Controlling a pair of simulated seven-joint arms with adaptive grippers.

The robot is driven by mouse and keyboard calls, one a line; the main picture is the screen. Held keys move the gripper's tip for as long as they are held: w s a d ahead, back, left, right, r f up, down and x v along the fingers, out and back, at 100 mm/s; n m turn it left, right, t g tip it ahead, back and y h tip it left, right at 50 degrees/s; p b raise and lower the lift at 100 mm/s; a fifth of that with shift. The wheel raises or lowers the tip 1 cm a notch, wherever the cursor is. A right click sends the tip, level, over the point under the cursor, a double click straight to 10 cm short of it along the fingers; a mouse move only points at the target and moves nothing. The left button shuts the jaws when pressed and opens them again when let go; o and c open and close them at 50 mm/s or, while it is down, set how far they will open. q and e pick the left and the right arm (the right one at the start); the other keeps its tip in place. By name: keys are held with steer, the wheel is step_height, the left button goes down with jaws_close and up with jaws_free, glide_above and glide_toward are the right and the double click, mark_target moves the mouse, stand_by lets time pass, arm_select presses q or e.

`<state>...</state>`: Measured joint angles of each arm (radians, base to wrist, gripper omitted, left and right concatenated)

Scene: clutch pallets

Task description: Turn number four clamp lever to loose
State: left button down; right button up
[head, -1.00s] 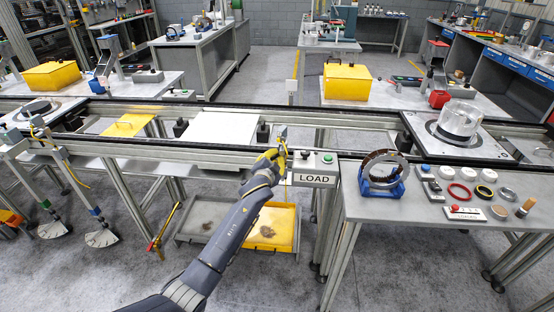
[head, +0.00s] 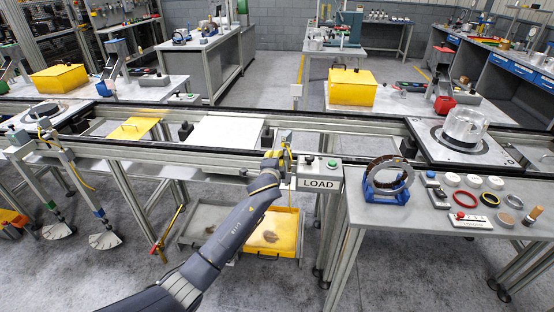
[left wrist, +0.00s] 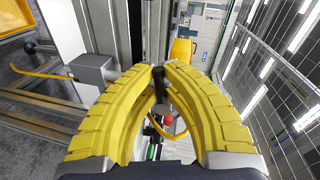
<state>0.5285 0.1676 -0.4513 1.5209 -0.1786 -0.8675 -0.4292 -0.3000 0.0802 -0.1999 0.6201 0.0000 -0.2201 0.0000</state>
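My left gripper (head: 284,150) is at the conveyor's front rail, just left of the LOAD panel. In the left wrist view its two yellow fingers (left wrist: 161,72) curve in with their tips close together. A dark upright part (left wrist: 158,86) shows between them; I cannot tell whether they grip it. I can read no number on any lever, so number four is not identified. My right gripper is out of view.
The LOAD panel (head: 319,184) with a green button stands right beside my left gripper. A side table (head: 400,216) at the right holds a blue-cradled ring (head: 388,180) and small parts. A white plate (head: 228,133) lies on the conveyor.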

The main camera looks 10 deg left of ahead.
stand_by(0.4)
arm_select(q)
steer(key=c, duration=1.8)
jaws_free()
steer(key=shift+o, duration=0.2)
steer(key=shift+s, duration=0.1)
steer(key=s+r, duration=0.2)
steer(key=s, duration=0.9)
steer(key=shift+s+d+r, duration=0.15)
steer(key=shift+s+d, duration=0.15)
